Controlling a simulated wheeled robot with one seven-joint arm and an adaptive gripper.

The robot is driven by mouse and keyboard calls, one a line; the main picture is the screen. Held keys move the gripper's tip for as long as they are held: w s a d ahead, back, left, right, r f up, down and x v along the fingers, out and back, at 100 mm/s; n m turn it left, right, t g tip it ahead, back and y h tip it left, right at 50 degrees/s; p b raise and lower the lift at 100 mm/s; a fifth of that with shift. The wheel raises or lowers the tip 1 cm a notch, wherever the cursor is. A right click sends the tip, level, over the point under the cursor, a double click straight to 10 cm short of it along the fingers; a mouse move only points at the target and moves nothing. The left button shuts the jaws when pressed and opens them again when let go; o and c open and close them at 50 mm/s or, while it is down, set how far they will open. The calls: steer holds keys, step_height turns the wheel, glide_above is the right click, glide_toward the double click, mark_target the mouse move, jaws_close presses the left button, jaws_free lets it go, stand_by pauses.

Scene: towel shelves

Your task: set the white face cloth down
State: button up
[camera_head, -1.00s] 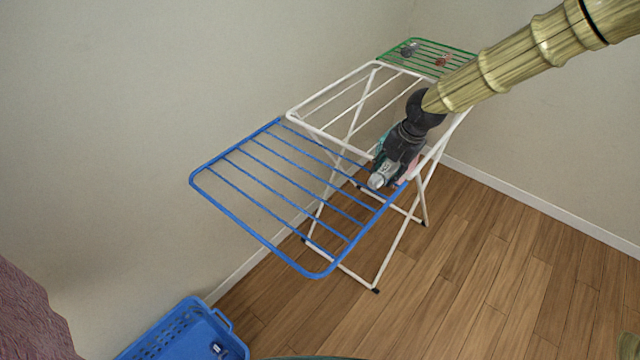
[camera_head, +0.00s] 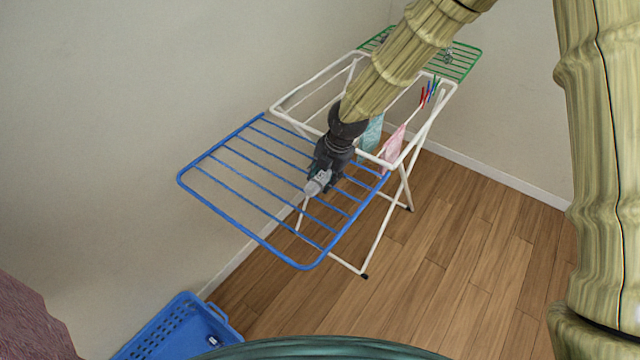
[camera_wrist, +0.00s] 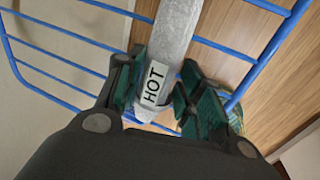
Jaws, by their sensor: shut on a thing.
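My gripper (camera_head: 327,174) is over the inner part of the drying rack's blue wing (camera_head: 222,158). It is shut on a pale grey, long thing with a "HOT" label (camera_head: 318,184). In the wrist view the thing (camera_wrist: 178,28) sits between my fingers (camera_wrist: 165,90) and extends away from me, with the blue bars behind it. I cannot tell whether it is the white face cloth, or whether it touches the bars. No other white cloth shows.
A teal cloth (camera_head: 372,133) and a pink cloth (camera_head: 394,144) hang on the white middle section (camera_head: 318,82). Red and blue pegs (camera_head: 428,92) are clipped beyond them. The green wing (camera_head: 462,64) is at the back. A blue basket (camera_head: 170,335) stands at the lower left.

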steer(key=shift+s+a+f, duration=0.1)
steer(key=shift+s+a, duration=0.1)
steer(key=shift+a, duration=0.25)
steer(key=shift+f+p, duration=0.9)
steer(key=shift+f, duration=0.8)
steer(key=shift+f, duration=0.15)
steer(key=o, duration=1.1)
steer(key=shift+c, duration=0.2)
steer(key=b+v, duration=0.2)
steer(key=v, duration=1)
